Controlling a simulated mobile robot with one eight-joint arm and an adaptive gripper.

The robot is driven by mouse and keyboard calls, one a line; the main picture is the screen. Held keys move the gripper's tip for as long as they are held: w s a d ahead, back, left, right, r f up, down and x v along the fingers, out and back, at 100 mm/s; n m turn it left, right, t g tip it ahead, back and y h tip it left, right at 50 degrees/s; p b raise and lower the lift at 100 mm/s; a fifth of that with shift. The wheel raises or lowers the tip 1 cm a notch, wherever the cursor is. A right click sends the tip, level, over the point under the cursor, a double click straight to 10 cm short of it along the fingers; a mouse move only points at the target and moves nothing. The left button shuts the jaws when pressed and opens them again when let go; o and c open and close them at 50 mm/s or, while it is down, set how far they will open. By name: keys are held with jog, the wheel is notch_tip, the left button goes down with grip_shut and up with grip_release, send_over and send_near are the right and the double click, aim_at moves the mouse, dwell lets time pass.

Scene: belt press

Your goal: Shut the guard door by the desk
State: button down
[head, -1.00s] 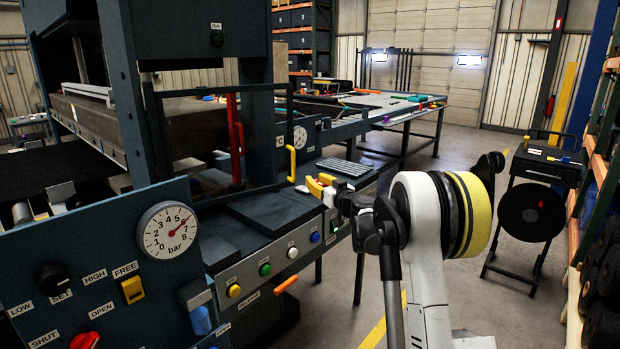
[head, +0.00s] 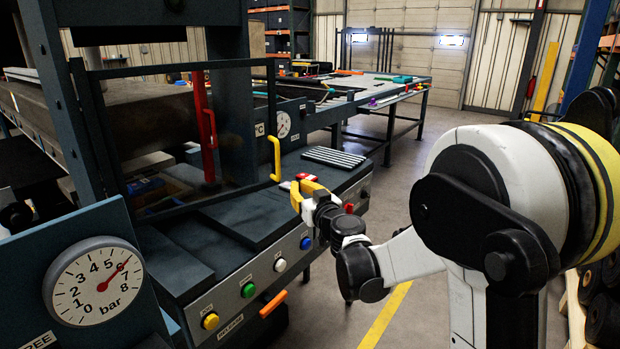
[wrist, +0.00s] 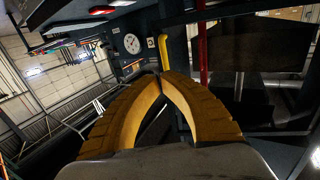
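A dark-framed, see-through guard door (head: 180,66) stands in front of the press opening, with a yellow upright handle (head: 276,158) on its right edge. I cannot tell exactly how far it stands open. My gripper (head: 298,188) is just below and right of this handle in the head view, apart from it. In the wrist view my gripper's yellow fingers (wrist: 161,76) meet at their tips with nothing between them. The yellow handle (wrist: 164,51) shows just beyond the tips there. A red handle (head: 209,128) on a red upright shows behind the door panel.
A panel with a pressure gauge (head: 94,282) stands at the near left. A ledge with coloured buttons (head: 247,290) and an orange handle (head: 273,304) runs below my gripper. A long table (head: 385,90) stands behind. Open floor (head: 400,150) lies to the right.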

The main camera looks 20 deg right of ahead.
jog(key=w+a+b, duration=0.2)
jog(key=w+b, duration=0.2)
jog(key=w, duration=0.8)
jog(key=shift+w, duration=0.1)
jog(key=w+a+n+y+p, duration=0.2)
jog(key=w+a+y+p, duration=0.1)
jog(key=w, duration=1)
jog(key=shift+a+n+g+y+p, duration=0.3)
jog(key=shift+a+g+y+p, duration=0.1)
jog(key=shift+a, duration=0.1)
jog(key=shift+f, duration=0.1)
